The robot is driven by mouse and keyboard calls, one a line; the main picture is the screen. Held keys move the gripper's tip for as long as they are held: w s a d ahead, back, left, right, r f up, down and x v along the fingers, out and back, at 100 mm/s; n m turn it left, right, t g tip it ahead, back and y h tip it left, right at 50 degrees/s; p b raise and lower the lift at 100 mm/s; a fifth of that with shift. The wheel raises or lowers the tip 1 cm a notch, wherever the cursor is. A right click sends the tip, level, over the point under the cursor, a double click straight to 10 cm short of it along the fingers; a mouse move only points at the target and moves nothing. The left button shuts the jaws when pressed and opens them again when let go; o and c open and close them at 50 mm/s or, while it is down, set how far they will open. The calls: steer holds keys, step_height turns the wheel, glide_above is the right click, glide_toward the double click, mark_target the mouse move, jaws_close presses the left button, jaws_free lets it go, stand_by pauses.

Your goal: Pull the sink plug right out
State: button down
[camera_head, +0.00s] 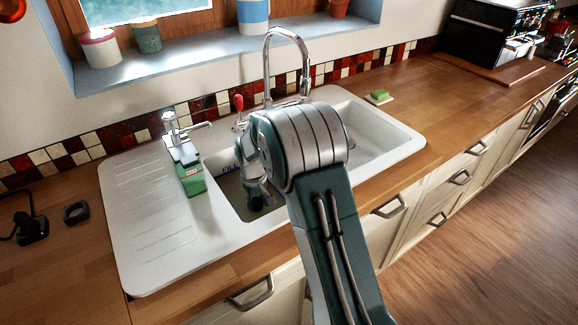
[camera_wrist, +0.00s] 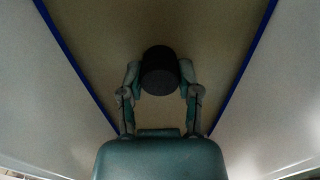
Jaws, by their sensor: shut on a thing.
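The sink plug (camera_wrist: 160,72) is a dark, round-topped cylinder in the wrist view. My gripper (camera_wrist: 161,80) is shut on it, with one finger on each side. In the head view my gripper (camera_head: 257,190) reaches down into the left basin of the white sink (camera_head: 150,215), and the dark plug (camera_head: 256,203) shows at its fingertips. The wrist view shows a murky tan surface beyond the plug, between blue lines on the basin walls. The plug's lower end and the drain are hidden, so I cannot tell whether the plug is clear of the drain.
A chrome tap (camera_head: 268,60) arches behind the basins. A green bottle (camera_head: 191,180) stands on the sink left of the basin, near a small chrome dispenser (camera_head: 171,125). A green sponge (camera_head: 379,95) lies at the right. The drainboard's left part is clear.

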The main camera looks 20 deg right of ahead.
mark_target(256, 200)
steer(key=shift+r, duration=0.45)
steer(key=shift+r, duration=2.05)
